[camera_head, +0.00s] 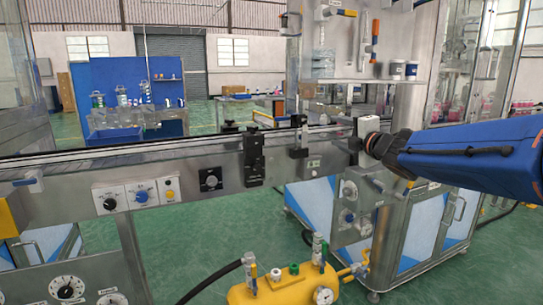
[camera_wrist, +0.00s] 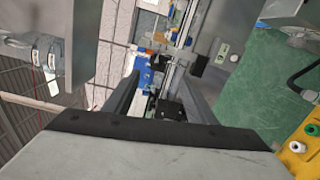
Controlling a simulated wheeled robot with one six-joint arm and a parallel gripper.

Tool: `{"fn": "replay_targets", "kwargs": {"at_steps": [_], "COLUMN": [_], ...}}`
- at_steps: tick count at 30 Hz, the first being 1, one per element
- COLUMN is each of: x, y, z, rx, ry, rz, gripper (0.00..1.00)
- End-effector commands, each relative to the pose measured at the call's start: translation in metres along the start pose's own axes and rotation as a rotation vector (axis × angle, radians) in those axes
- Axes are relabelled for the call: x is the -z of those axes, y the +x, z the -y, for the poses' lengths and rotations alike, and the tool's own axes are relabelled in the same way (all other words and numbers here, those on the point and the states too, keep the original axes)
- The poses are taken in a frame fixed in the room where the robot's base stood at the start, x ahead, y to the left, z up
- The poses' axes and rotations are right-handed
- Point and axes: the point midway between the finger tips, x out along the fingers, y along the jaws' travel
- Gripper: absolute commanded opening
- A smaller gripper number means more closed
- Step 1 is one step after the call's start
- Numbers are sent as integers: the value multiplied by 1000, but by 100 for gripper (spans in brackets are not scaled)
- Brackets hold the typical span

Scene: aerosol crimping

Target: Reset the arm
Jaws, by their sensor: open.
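My gripper (camera_wrist: 163,88) shows in the wrist view as two dark fingers spread apart, with nothing between them. Through the gap I see part of the steel conveyor and a black bracket. In the head view my blue arm reaches in from the right, and its dark wrist end is beside the conveyor's right part. The fingers are hard to make out there. I see no object held.
The steel conveyor (camera_head: 75,170) with knobs and black brackets (camera_head: 253,158) runs across the middle. A yellow tank (camera_head: 270,293) with valves and a gauge stands at the lower front. A machine column (camera_head: 405,110) stands behind my wrist. Green floor (camera_head: 245,235) is open below the conveyor.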

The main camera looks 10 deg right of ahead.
Motion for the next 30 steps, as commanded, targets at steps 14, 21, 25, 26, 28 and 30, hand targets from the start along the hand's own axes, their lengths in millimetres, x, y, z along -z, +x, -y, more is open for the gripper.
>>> {"fn": "replay_targets", "kwargs": {"at_steps": [14, 21, 25, 26, 28, 30], "x": [-11, 46, 84, 92, 108, 121], "y": [-159, -262, -310, -320, -339, -353], "z": [127, 217, 253, 259, 271, 279], "rx": [298, 519, 642, 667, 721, 762], "ry": [851, 1280, 1455, 1487, 1550, 1592], "rz": [557, 811, 921, 943, 986, 1018], "gripper": [51, 51, 51, 51, 51, 51]}}
